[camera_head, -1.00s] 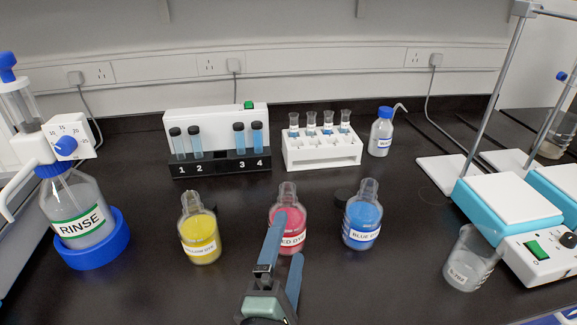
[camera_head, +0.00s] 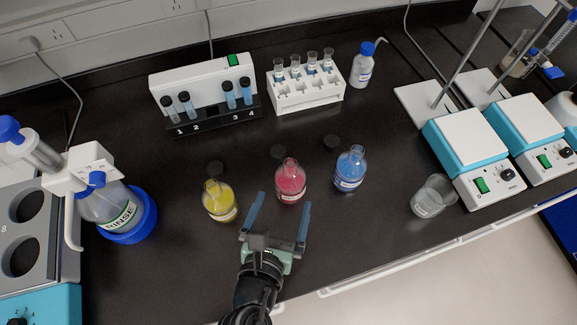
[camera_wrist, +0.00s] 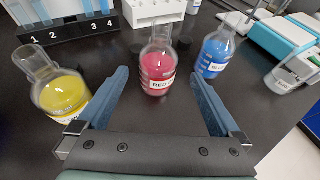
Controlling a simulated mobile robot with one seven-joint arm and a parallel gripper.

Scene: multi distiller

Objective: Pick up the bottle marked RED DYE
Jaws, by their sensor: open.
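The bottle marked RED DYE (camera_head: 291,183) is clear glass with red liquid and stands upright and uncapped on the black bench. It also shows in the wrist view (camera_wrist: 158,70), ahead of my gripper and between the lines of its two fingers. My gripper (camera_head: 281,212) is open and empty, with its blue fingers spread just in front of the bottle on the near side. The wrist view also shows the open gripper (camera_wrist: 162,95). The bottle looks clear of both fingers.
A yellow dye bottle (camera_head: 219,201) stands close on the left, beside the left finger. A blue dye bottle (camera_head: 350,168) stands on the right. Black caps lie behind the bottles. A beaker (camera_head: 433,196), rinse bottle (camera_head: 112,208), white rack (camera_head: 305,92) and stirrers (camera_head: 466,152) stand around.

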